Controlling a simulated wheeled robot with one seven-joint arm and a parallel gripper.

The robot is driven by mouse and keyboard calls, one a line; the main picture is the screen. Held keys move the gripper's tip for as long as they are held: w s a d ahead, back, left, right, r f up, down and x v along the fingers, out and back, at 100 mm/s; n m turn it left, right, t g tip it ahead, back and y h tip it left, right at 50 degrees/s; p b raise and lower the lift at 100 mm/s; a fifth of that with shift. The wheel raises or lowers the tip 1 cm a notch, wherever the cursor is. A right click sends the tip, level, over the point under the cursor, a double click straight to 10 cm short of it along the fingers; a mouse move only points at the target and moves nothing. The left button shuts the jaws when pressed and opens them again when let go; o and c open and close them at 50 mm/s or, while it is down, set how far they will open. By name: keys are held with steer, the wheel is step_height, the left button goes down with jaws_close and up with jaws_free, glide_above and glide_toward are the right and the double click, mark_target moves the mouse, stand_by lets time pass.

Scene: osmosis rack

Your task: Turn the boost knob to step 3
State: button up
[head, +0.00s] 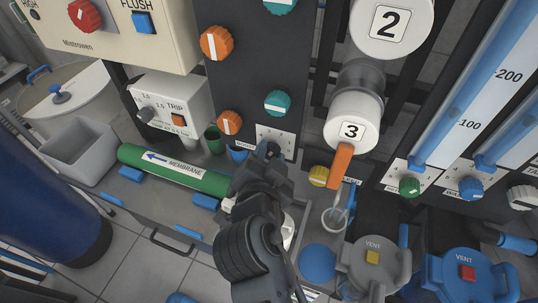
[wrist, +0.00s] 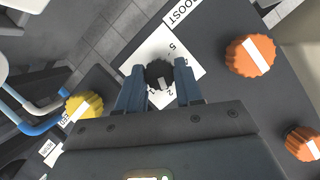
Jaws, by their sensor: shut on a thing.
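The boost knob (wrist: 158,73) is a small black ridged knob on a white numbered plate (wrist: 142,52) labelled BOOST (wrist: 180,12). My gripper (wrist: 159,82) is shut on the knob, one dark finger on each side of it. A white mark on the knob points toward the lower part of the plate, near the 2; the exact step is hard to read. In the head view my gripper (head: 268,152) reaches the plate (head: 276,136) and mostly hides the knob.
An orange knob (wrist: 250,56) and a yellow knob (wrist: 84,106) flank the boost plate in the wrist view. A green membrane tube (head: 172,170) lies left.

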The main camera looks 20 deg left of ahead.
steer(key=shift+a+n+h, duration=0.1)
steer(key=shift+n+h, duration=0.8)
steer(key=shift+n, duration=0.3)
steer(key=n+h, duration=0.2)
steer(key=n, duration=0.1)
steer(key=shift+a, duration=0.1)
steer(key=shift+n, duration=0.3)
steer(key=o, duration=1)
steer(key=shift+o, duration=0.2)
steer(key=b+v, duration=0.1)
steer(key=v, duration=0.7)
steer(key=shift+a, duration=0.15)
